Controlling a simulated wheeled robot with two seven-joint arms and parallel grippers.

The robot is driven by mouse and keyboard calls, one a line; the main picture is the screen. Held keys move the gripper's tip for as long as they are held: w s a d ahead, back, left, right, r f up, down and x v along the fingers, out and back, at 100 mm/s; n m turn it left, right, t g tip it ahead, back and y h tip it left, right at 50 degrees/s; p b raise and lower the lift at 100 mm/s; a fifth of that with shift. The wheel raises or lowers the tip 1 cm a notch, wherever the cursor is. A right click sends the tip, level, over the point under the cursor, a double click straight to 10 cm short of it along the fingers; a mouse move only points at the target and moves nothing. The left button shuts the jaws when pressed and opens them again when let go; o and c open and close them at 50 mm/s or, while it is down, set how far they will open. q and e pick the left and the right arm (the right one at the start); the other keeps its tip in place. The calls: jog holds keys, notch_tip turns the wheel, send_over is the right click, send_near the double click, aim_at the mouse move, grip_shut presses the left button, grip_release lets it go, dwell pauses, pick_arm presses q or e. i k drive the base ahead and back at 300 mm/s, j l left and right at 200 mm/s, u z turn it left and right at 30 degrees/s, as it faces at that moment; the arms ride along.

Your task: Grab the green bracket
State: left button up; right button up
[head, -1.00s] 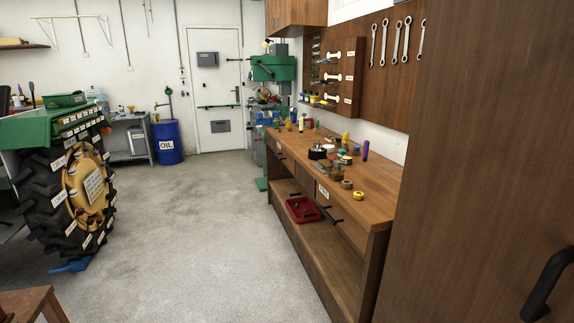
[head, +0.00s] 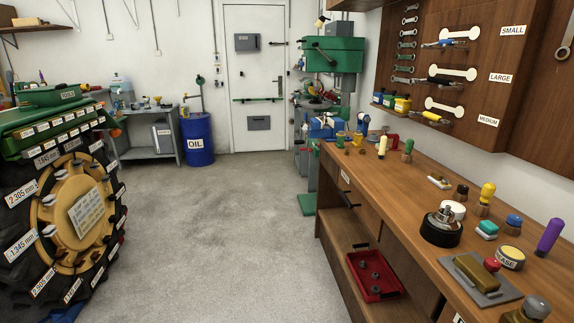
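I cannot make out a green bracket for certain. A small green piece (head: 340,142) sits at the far end of the workbench (head: 420,215), too small to tell its shape. A green-topped piece (head: 408,146) stands nearer on the bench, and a teal block (head: 487,227) lies closer still. Neither of my grippers shows in the head view.
The green drill press (head: 333,55) stands behind the bench. A red tray (head: 377,290) with dark parts lies on the lower shelf. The tractor wheel (head: 65,215) is at the left, with the blue oil drum (head: 197,142) beyond. The concrete floor (head: 215,240) between is clear.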

aim_at(341, 139)
jog(key=i+z, duration=0.1)
jog(key=i, duration=0.4)
jog(key=i+j+z, duration=0.15)
jog(key=i, duration=0.3)
jog(key=i+j+z, duration=0.1)
jog(key=i, duration=0.4)
